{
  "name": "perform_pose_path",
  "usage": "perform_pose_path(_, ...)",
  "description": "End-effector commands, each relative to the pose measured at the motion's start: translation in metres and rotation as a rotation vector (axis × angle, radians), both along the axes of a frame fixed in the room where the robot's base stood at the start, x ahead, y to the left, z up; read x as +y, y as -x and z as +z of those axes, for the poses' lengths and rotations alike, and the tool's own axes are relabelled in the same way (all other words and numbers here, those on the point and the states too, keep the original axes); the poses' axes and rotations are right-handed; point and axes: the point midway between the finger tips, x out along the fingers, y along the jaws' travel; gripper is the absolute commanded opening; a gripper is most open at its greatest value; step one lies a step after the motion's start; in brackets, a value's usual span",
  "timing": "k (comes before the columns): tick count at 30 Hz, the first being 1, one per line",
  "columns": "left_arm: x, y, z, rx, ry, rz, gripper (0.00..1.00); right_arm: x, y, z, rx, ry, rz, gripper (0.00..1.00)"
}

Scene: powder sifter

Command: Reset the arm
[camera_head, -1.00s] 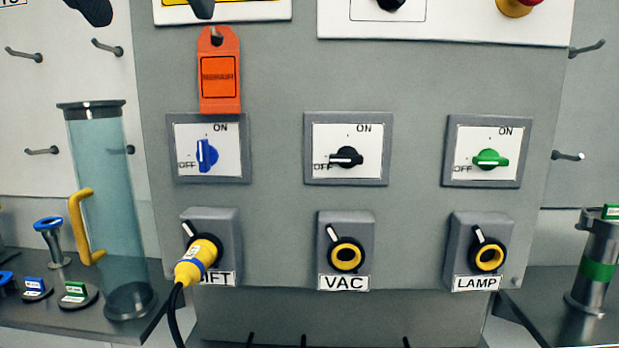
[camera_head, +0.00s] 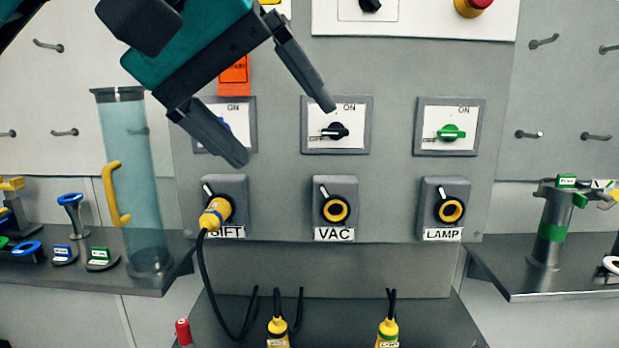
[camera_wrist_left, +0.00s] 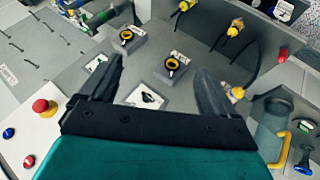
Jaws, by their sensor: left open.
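My left gripper (camera_head: 281,132) is open and empty in front of the panel, its fingers spread between the blue and black switches. In the left wrist view the open fingers (camera_wrist_left: 158,68) frame the panel. The blue switch (camera_head: 225,124) is mostly hidden behind a finger. The black switch (camera_head: 335,131) and the green switch (camera_head: 451,132) have their knobs lying sideways. A yellow plug (camera_head: 214,214) sits in the left socket. The VAC socket (camera_head: 335,208) and the LAMP socket (camera_head: 450,210) are empty. My right gripper is not in view.
An orange tag (camera_head: 234,77) hangs partly behind my gripper. A clear cylinder with a yellow handle (camera_head: 113,195) stands on the left shelf. A metal device with a green band (camera_head: 552,232) stands on the right shelf. Yellow plugs (camera_head: 388,332) stand low in front.

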Motion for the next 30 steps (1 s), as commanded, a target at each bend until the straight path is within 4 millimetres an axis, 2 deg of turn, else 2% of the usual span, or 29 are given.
perform_pose_path(1, -0.015, 0.003, -0.018, 0.118, 0.082, -0.026, 0.90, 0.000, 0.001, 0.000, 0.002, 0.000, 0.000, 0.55)
perform_pose_path(6, -0.053, 0.023, -0.048, 0.533, 0.373, -0.059, 0.90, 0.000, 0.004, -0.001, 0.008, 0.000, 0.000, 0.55)
perform_pose_path(9, -0.068, 0.032, -0.056, 0.798, 0.537, -0.053, 0.90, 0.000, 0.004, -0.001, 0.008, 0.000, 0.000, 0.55)
perform_pose_path(13, -0.078, 0.036, -0.059, 1.161, 0.743, -0.021, 0.90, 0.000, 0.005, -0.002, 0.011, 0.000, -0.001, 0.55)
perform_pose_path(17, -0.077, 0.027, -0.061, 1.540, 0.940, 0.035, 0.90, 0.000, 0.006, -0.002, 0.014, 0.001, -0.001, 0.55)
perform_pose_path(22, -0.061, -0.002, -0.074, 2.057, 1.180, 0.136, 0.90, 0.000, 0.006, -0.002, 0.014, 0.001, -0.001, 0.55)
perform_pose_path(25, -0.045, -0.026, -0.092, 2.366, 1.317, 0.204, 0.90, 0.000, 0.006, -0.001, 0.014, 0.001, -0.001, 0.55)
perform_pose_path(28, -0.026, -0.050, -0.123, 2.677, 1.452, 0.277, 0.90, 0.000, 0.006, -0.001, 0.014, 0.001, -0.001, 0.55)
perform_pose_path(29, -0.019, -0.058, -0.134, -2.736, -1.475, -0.294, 0.90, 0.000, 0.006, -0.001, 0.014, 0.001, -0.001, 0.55)
perform_pose_path(30, -0.010, -0.066, -0.151, -2.618, -1.401, -0.297, 0.90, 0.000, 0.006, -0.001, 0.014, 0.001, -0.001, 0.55)
